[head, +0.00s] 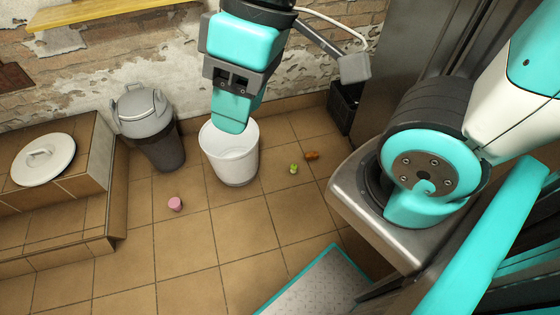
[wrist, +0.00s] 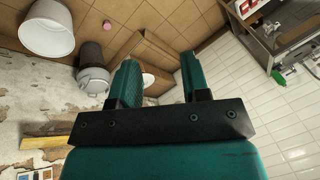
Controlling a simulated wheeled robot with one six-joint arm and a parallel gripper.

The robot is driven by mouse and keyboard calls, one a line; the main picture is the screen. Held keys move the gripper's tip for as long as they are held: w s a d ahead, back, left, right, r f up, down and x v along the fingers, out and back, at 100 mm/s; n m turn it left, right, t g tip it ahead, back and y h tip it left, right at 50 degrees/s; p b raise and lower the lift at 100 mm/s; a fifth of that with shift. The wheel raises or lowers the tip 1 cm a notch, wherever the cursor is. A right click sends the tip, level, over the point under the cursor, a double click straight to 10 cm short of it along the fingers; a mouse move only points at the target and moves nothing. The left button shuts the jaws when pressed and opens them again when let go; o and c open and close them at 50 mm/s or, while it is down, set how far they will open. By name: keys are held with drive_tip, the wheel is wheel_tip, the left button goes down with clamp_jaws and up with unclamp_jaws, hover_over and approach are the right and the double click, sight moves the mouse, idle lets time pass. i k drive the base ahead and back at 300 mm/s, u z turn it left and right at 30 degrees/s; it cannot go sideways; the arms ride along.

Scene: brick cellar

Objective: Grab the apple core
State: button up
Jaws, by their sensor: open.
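A small green thing (head: 293,168), which looks like the apple core, lies on the tiled floor to the right of the white bin. It is too small to make out its shape well, and I do not see it in the wrist view. My gripper (head: 231,122) hangs in the air, in the picture in front of the white bin's rim and left of the green thing. In the wrist view my gripper (wrist: 160,80) has its two teal fingers spread with nothing between them.
An open white bin (head: 230,165) and a lidded grey bin (head: 150,125) stand by the wall. A pink piece (head: 175,204) and a brown-orange piece (head: 311,155) lie on the floor. A black crate (head: 345,105) stands at the back right.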

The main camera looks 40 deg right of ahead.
sight(293, 167)
drive_tip(key=z, duration=0.35)
drive_tip(key=i, duration=1.2)
drive_tip(key=z, duration=0.5)
